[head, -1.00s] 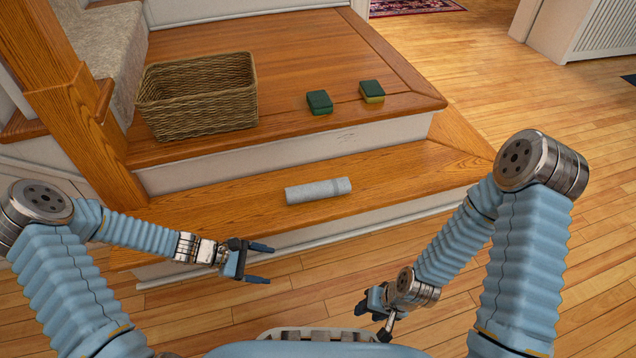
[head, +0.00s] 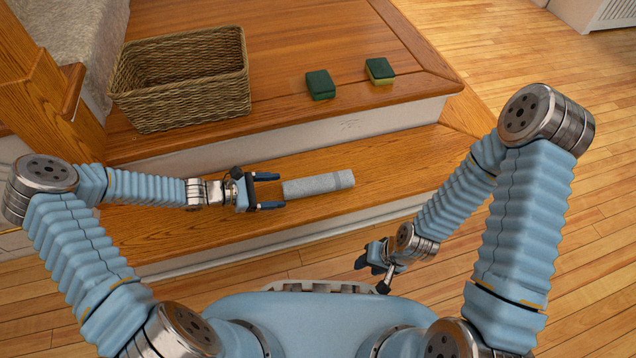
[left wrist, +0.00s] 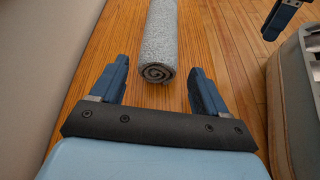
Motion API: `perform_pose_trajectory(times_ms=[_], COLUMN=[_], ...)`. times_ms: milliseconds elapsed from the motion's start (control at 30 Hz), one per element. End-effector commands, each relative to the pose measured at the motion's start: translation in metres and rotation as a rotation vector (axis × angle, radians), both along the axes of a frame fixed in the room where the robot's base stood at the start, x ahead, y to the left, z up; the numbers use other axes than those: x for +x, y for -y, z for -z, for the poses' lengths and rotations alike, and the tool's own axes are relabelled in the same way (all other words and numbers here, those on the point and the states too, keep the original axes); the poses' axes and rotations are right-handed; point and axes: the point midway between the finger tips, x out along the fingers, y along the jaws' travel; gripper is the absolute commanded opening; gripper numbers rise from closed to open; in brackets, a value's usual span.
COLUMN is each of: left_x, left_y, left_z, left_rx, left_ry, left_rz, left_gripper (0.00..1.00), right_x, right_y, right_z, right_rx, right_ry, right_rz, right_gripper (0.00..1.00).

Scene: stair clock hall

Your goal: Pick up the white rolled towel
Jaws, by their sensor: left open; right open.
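The rolled towel (head: 318,185) looks light grey and lies on the lower wooden step, its length running roughly left to right. In the left wrist view the towel (left wrist: 159,45) points away from me, its spiral end facing my gripper. My left gripper (head: 270,191) is open and empty, just left of the towel's near end. In the left wrist view its fingers (left wrist: 157,90) stand on either side of the towel's line, with the end just beyond the fingertips. My right gripper (head: 370,262) is open and empty, low in front of the step, away from the towel.
A wicker basket (head: 182,88) stands on the upper step, at left. Two green and yellow sponges (head: 320,85) (head: 380,70) lie to its right. The lower step (head: 400,165) is bare right of the towel. The upper step's white riser (head: 300,135) rises behind it.

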Motion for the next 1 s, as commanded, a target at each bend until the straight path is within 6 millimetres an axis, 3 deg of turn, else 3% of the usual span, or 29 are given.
perform_pose_trajectory(times_ms=[500,800,833,1000], left_x=[0.024,0.027,0.027,0.027], left_y=[0.059,0.065,0.065,0.065], left_z=[0.018,0.020,0.020,0.020], left_rx=[0.001,0.003,0.003,0.002], left_ry=[0.000,0.000,0.000,0.000], left_rz=[0.000,-0.002,-0.002,-0.002], left_gripper=[0.75,0.75,0.73,0.47], right_x=[0.001,0.001,0.001,0.001], right_y=[0.000,0.000,0.000,0.000], right_z=[0.017,0.017,0.017,0.017], right_rx=[-0.001,-0.001,-0.001,-0.001], right_ry=[0.004,0.004,0.004,0.004], right_rz=[0.003,0.003,0.003,0.003], right_gripper=[0.43,0.43,0.43,0.43])
